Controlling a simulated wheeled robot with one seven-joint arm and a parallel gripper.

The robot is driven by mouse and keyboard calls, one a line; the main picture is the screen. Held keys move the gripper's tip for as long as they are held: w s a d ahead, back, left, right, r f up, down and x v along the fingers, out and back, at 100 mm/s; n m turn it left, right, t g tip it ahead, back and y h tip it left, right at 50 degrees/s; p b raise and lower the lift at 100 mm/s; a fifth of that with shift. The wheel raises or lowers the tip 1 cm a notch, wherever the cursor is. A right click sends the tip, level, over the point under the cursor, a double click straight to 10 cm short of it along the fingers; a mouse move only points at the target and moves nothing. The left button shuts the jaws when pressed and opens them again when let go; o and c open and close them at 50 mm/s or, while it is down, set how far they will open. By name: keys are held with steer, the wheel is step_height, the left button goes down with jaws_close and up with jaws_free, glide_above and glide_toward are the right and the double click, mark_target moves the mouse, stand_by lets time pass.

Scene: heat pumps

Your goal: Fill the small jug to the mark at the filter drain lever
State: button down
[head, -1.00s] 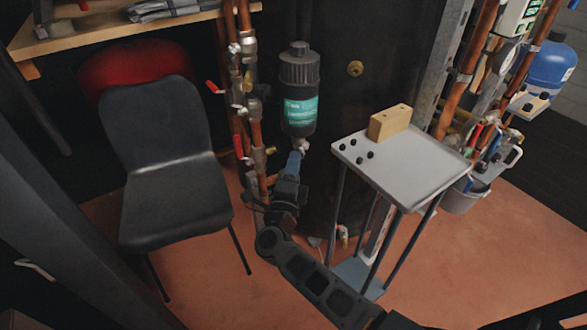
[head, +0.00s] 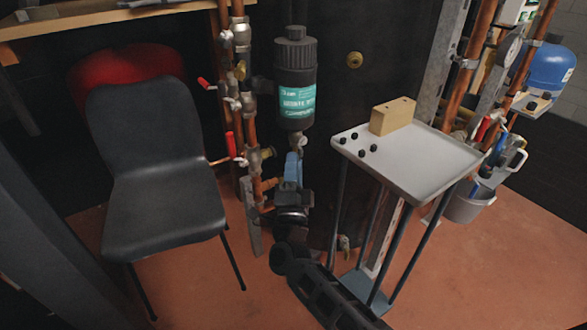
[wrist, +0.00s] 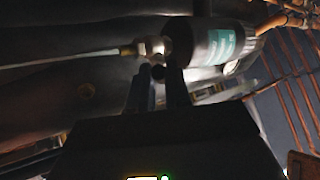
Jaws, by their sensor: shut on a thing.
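The black filter canister (head: 296,80) with a teal label stands upright against the dark panel, and it also shows in the wrist view (wrist: 215,45). A pale metal drain valve (wrist: 152,46) sits at its bottom end. My gripper (head: 293,160) is just under the filter, its bluish fingers raised to the valve. In the wrist view the fingers (wrist: 160,82) close around a small dark round end at the valve, which looks like the drain lever. The fingers hide most of it. I cannot clearly make out the small jug or its mark; a grey handled vessel (head: 508,163) at the right may be a jug.
A grey stand tray (head: 425,165) right of my arm bears a wooden block (head: 393,117) and several black knobs. A black chair (head: 160,165) stands left. Copper pipes with red levers (head: 231,145) run close beside the filter. A grey bucket (head: 468,208) is at right.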

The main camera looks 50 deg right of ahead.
steer(key=c, duration=1.1)
jaws_free()
steer(key=shift+v, duration=3.95)
